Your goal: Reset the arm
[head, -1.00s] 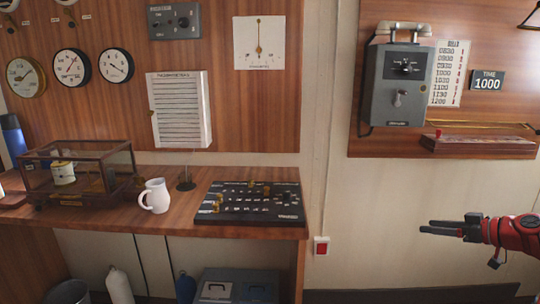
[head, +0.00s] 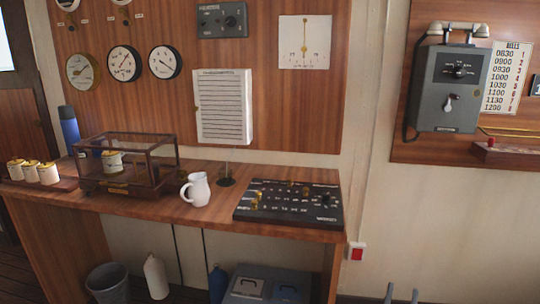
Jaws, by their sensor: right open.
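Only the two fingertips of my right gripper (head: 401,294) show in the head view, at the bottom edge right of centre. The tips point up and stand apart with nothing seen between them, so the gripper is open. The rest of the gripper and my right arm are cut off below the picture. They appear in front of the pale wall, to the right of the desk and clear of it in the picture. My left gripper is not in view.
A wooden desk (head: 150,204) bears a glass case (head: 128,163), a white mug (head: 196,189) and a black switch panel (head: 288,204). A grey telephone box (head: 449,88) hangs on the right wall. Under the desk are a bin (head: 108,284) and a grey toolbox (head: 265,284).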

